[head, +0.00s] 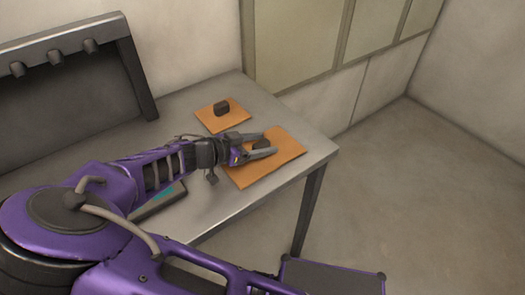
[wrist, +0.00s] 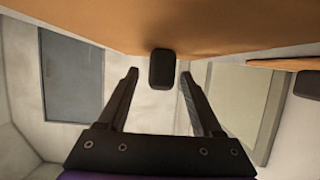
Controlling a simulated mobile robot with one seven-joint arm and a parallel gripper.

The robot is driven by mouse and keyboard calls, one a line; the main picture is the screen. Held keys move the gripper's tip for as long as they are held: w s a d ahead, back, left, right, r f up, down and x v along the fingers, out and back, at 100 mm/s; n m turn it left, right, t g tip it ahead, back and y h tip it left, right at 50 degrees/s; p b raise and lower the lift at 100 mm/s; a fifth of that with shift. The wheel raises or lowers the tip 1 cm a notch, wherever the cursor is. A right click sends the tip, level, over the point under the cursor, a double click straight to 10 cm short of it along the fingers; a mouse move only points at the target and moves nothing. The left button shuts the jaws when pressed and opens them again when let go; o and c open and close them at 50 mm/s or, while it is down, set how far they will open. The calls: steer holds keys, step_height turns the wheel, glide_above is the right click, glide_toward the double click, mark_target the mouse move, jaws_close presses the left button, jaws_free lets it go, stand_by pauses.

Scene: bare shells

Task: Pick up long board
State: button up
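The long board (head: 275,169) is a flat orange panel near the right end of the table. A dark knob (head: 261,143) stands on it. In the wrist view the long board (wrist: 210,22) spans the top, with its dark knob (wrist: 162,69) between the fingertips. My gripper (head: 268,144) is open over the board, its fingers on either side of the knob. In the wrist view my gripper (wrist: 159,76) shows gaps between both fingers and the knob. I cannot tell whether a finger touches the board.
A smaller orange board (head: 232,121) with a dark knob (head: 221,107) lies behind the long board. The grey table (head: 318,150) ends just right of the long board. A dark rack with pegs (head: 70,100) stands at the left. A flat item with a teal patch (head: 163,197) lies below my arm.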

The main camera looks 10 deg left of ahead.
jaws_close()
steer(key=shift+r, duration=0.1)
